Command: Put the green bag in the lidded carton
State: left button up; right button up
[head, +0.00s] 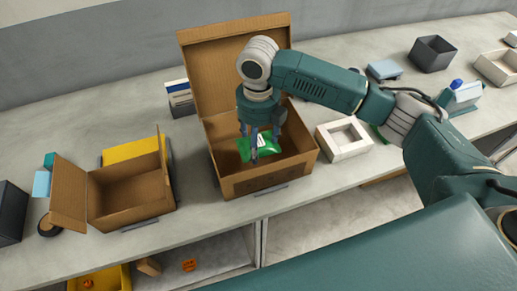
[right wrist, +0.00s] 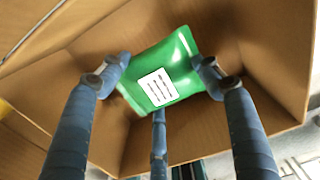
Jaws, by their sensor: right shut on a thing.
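The green bag (head: 262,147) has a white label and is inside the opening of the lidded carton (head: 252,183), a brown box whose lid (head: 232,62) stands up at the back. My right gripper (head: 261,145) reaches down into the carton and is shut on the bag. In the right wrist view, the fingers (right wrist: 160,80) grip the green bag (right wrist: 172,75) at its sides, with the carton's inner walls (right wrist: 240,40) around it. I cannot tell whether the bag touches the carton floor. My left gripper is not in view.
A smaller open carton (head: 125,195) with raised flaps stands to the left, by a yellow item (head: 130,151). A white square tray (head: 344,139) is close to the carton's right. A dark bin (head: 432,54) and a pale tray (head: 497,67) stand at the far right. Lower shelves hold a yellow bin (head: 100,278).

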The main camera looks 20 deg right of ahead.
notch_tip(320, 180, down, 4)
jog(key=shift+p, duration=0.3)
jog(key=shift+f, duration=0.15)
jog(key=o, duration=1.3)
jog(key=shift+f, duration=0.15)
jog(key=shift+r, duration=0.4)
notch_tip(320, 180, up, 12)
jog(key=shift+f+b, duration=0.2)
jog(key=shift+b, duration=1)
